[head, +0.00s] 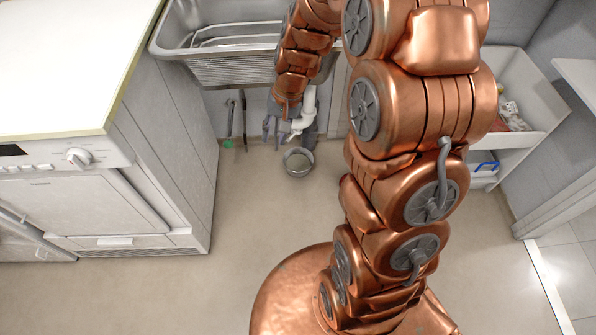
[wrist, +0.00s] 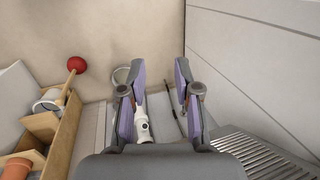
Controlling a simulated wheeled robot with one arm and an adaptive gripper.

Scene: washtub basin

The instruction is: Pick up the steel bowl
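The steel bowl (head: 299,162), small, round and grey, sits on the floor below the washtub basin. My gripper (head: 283,128) hangs pointing down just above and behind the bowl in the head view, apart from it as far as I can tell. In the wrist view my gripper (wrist: 158,76) has its two fingers spread wide with nothing held between them. A round grey rim, likely the bowl (wrist: 121,75), shows beside the left finger, which partly hides it.
The washtub basin (head: 235,68) hangs above, with a white drain pipe (head: 308,103) close to my gripper. A white appliance (head: 85,205) stands at left. In the wrist view, a wooden shelf box (wrist: 68,130) and a red plunger (wrist: 77,64) are at left. Floor in front of the bowl is clear.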

